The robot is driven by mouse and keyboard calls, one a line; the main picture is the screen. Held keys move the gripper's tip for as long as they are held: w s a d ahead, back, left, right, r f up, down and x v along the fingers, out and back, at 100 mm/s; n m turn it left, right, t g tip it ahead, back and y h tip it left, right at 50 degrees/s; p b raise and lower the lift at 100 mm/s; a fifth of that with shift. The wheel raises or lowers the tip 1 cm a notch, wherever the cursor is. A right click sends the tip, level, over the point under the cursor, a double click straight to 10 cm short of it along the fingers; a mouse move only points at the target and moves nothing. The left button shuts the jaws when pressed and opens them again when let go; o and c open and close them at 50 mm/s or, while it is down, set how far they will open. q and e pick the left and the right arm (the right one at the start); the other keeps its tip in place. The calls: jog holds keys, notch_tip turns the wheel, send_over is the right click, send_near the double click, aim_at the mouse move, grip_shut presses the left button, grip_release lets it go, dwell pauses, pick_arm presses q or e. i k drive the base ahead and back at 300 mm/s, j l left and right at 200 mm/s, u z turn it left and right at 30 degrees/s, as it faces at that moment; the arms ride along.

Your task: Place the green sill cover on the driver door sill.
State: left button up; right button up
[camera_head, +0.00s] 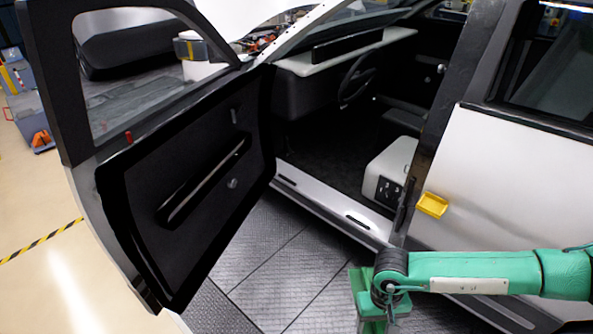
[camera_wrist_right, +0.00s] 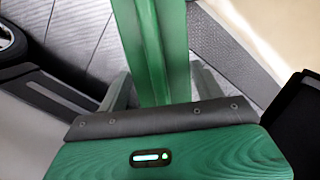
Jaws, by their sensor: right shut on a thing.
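The driver door sill (camera_head: 325,203) is the pale strip with dark slots along the bottom of the open doorway in the head view. The green sill cover (camera_wrist_right: 152,45) is long and ribbed and runs up from my right gripper (camera_wrist_right: 163,88) in the right wrist view. The grey fingers are closed on its two sides; its far end is cut off by the frame. In the head view my right gripper (camera_head: 370,300) is low, outside the doorway and apart from the sill. The cover cannot be told surely from my green hand there. My left gripper is out of view.
The open driver door (camera_head: 190,180) stands on the left. A yellow block (camera_head: 432,204) sits on the white rear door (camera_head: 510,180). A white box-like seat base (camera_head: 388,172) and steering wheel (camera_head: 357,80) are inside. Dark ridged floor plates (camera_head: 275,265) outside are clear.

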aim_at(321, 190)
jog(key=i+z, duration=0.1)
jog(key=i, duration=0.55)
jog(key=i+j, duration=0.2)
jog(key=i, duration=0.4)
jog(key=i+j+z, duration=0.15)
jog(key=i, duration=0.5)
